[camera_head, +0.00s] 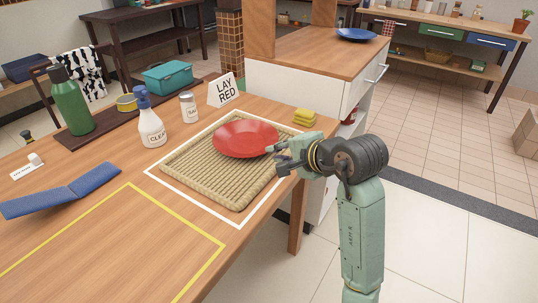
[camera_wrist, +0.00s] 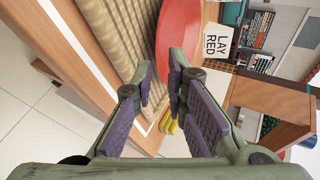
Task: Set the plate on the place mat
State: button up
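The red plate (camera_head: 245,138) lies on the woven place mat (camera_head: 190,175), toward its back right part. The mat lies inside a white outline on the wooden table. My gripper (camera_head: 277,158) is at the plate's right edge, low over the mat's right side. In the wrist view my gripper (camera_wrist: 164,72) has its fingertips apart, with a gap between them. The red plate (camera_wrist: 180,30) shows just beyond and between the tips, and the mat (camera_wrist: 118,35) lies to the left. Whether a finger touches the rim cannot be told. A blue plate (camera_head: 356,34) rests on the counter behind.
A "LAY RED" sign (camera_head: 222,90), a salt shaker (camera_head: 188,107) and a spray bottle (camera_head: 150,122) stand behind the mat. Yellow sponges (camera_head: 304,117) lie at the table's right corner. A blue folded item (camera_head: 62,192) lies left. The yellow-outlined area (camera_head: 120,250) is clear.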

jog(key=shift+v, duration=1.7)
